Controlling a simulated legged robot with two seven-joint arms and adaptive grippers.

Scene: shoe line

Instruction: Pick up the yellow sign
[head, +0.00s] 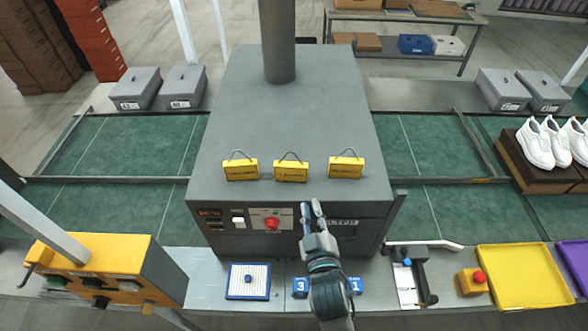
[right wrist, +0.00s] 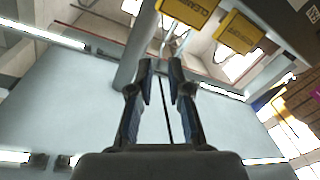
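Three yellow signs with wire handles stand in a row near the front edge of a grey machine's top: a left sign (head: 241,170), a middle sign (head: 291,172) and a right sign (head: 346,168). My right gripper (head: 312,206) is in front of the machine, below and between the middle and right signs, apart from both. Its fingers (right wrist: 161,68) are parted with nothing seen held between them. My left gripper is not in view.
The grey machine (head: 230,110) has a front panel with a red knob (head: 272,223) beside my right gripper. Green conveyor belts (head: 445,160) run on both sides. A yellow tray (head: 525,277) and a blue-white mat (head: 248,281) lie on the front bench.

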